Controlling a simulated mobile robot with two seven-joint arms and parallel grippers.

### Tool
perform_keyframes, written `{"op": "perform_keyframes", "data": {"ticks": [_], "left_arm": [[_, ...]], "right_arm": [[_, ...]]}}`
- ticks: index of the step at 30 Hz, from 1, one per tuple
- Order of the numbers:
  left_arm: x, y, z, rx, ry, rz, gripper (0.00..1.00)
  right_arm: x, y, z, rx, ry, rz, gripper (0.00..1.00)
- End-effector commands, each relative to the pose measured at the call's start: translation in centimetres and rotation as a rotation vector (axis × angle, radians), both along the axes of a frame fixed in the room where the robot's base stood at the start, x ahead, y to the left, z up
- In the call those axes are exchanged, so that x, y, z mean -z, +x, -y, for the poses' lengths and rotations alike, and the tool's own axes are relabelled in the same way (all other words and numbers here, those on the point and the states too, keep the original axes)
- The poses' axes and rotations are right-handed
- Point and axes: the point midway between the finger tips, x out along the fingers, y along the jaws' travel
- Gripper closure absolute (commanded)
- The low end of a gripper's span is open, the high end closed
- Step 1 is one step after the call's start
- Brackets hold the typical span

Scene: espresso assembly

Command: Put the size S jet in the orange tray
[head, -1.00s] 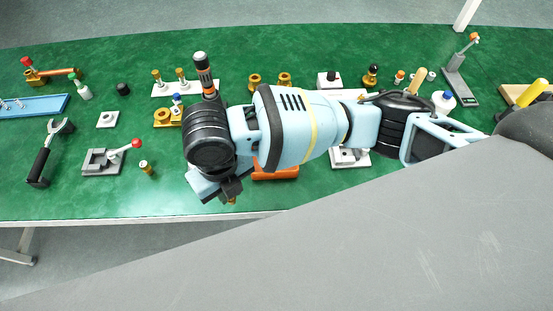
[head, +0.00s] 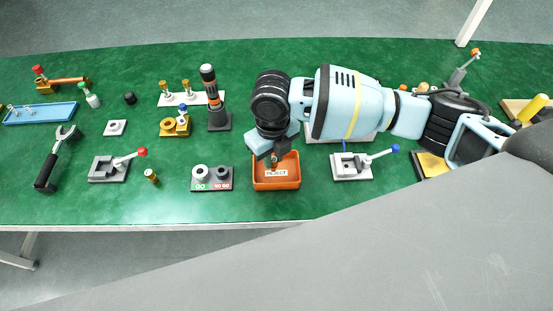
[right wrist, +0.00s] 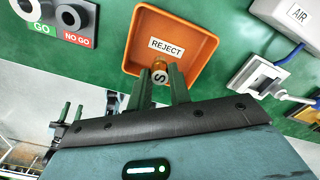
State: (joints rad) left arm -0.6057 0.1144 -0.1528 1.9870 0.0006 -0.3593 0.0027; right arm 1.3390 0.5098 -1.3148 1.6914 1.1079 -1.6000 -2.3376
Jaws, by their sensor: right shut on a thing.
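The orange tray (head: 257,184), labelled REJECT, sits near the front edge of the green table; it also shows in the right wrist view (right wrist: 205,62). My right gripper (head: 274,160) is above the tray. In the right wrist view the gripper (right wrist: 161,83) is shut on a small brass jet (right wrist: 160,68), whose end is marked S. The jet appears over the lower edge of the tray there; its exact height above the tray is hard to tell. The tray holds nothing that I can see. My left gripper is not in view.
The GO / NO GO gauge block (head: 198,184) stands just left of the tray. A grey fixture with a blue-tipped lever (head: 351,168) stands to the right. A small brass piece (head: 151,176) stands farther left. Green table is clear between them.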

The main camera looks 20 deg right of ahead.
Motion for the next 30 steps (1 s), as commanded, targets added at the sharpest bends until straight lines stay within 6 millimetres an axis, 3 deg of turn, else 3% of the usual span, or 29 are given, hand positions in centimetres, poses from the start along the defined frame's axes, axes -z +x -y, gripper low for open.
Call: {"op": "perform_keyframes", "data": {"ticks": [5, 12, 25, 26, 30], "left_arm": [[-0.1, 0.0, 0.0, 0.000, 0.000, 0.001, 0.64], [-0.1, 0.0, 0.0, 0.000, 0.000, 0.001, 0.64], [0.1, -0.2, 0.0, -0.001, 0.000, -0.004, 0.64], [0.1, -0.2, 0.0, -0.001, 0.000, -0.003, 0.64], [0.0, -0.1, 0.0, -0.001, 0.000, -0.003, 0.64]], "right_arm": [[0.1, 0.8, 1.2, 0.005, -0.002, 0.002, 1.00], [3.4, 0.7, 1.1, 0.002, -0.001, 0.000, 1.00], [4.0, 0.7, 1.1, 0.001, -0.001, 0.001, 1.00], [4.0, 0.8, 1.1, 0.001, -0.001, 0.001, 0.77], [3.9, 0.8, 1.1, 0.001, 0.000, 0.002, 0.59]]}}
